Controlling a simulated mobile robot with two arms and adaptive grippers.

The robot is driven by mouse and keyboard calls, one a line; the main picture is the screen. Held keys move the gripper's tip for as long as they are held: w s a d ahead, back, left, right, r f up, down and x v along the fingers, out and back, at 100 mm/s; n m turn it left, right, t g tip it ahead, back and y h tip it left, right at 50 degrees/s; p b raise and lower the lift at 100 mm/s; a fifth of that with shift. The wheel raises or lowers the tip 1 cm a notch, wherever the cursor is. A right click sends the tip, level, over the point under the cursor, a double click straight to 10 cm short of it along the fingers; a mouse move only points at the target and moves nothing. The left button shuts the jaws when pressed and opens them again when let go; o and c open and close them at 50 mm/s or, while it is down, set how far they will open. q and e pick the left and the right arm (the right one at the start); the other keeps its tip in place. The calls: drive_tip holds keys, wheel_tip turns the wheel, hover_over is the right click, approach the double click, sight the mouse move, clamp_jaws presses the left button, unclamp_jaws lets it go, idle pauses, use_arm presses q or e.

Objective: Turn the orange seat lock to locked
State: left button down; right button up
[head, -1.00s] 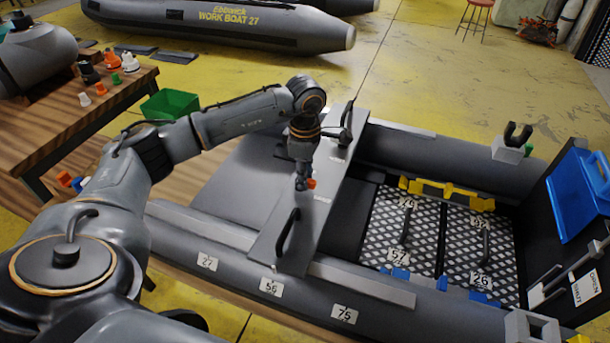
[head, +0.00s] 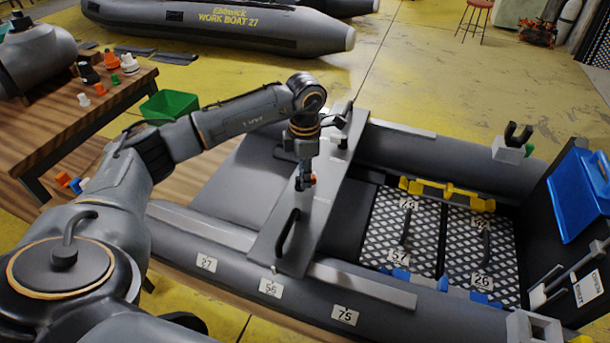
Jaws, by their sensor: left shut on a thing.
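The orange seat lock (head: 313,178) sits on the grey bench seat (head: 318,215) that lies across the inflatable boat (head: 380,285). Only a small orange part of the lock shows beside my fingers. My left gripper (head: 304,183) points down onto the seat and is shut on the lock. The gripper hides most of the lock, so I cannot tell which way it is turned. My right gripper does not show.
Black handles (head: 287,232) stand up from the seat near the gripper. Patterned floor panels (head: 405,225) with yellow and blue clips lie to the right. A wooden table (head: 105,100) with fittings and a green bin (head: 170,104) are at left.

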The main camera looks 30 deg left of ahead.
use_arm(q)
drive_tip(key=n, duration=0.5)
drive_tip(key=shift+w+a+n, duration=0.15)
drive_tip(key=shift+a+n, duration=0.1)
drive_tip(key=shift+n, duration=0.05)
drive_tip(key=n, duration=0.4)
drive_tip(key=n+p, duration=0.1)
drive_tip(key=shift+a+n, duration=0.35)
drive_tip(key=shift+n, duration=0.35)
drive_tip(key=c, duration=1.3)
unclamp_jaws()
drive_tip(key=shift+r, duration=0.1)
wheel_tip(320, 180, up, 12)
drive_tip(key=shift+f, duration=0.1)
